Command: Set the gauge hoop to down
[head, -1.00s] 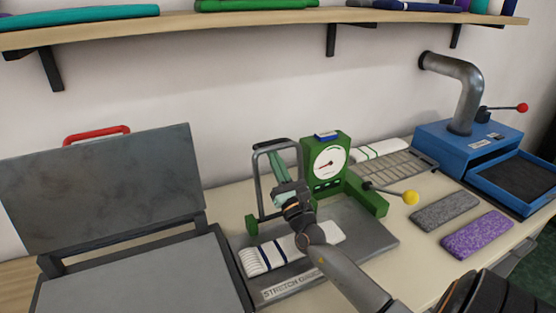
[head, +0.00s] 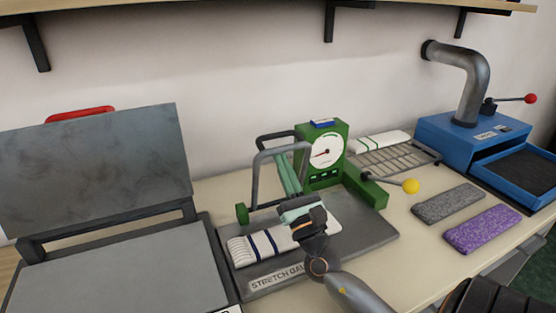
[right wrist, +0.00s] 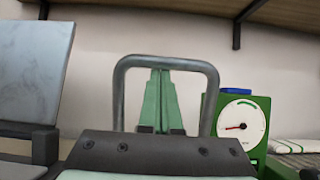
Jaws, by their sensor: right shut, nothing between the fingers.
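The gauge hoop (head: 283,150), a grey metal loop, stands raised on the stretch gauge, leaning somewhat toward me. A darker bar (head: 277,134) shows behind it. The gauge has a green dial housing (head: 320,165) and a grey base plate (head: 355,240). My right gripper (head: 286,168) is shut and empty, its mint-green fingers pointing away within the hoop's outline. In the right wrist view the fingers (right wrist: 161,98) show between the legs of the hoop (right wrist: 166,62). I cannot tell whether they touch it. My left gripper is out of view.
A white striped knit piece (head: 262,243) lies on the base plate under my right gripper. A yellow-knobbed lever (head: 410,186) sticks out to the right. A grey plate press (head: 90,180) stands at left; grey (head: 448,203) and purple (head: 482,229) pads lie at right.

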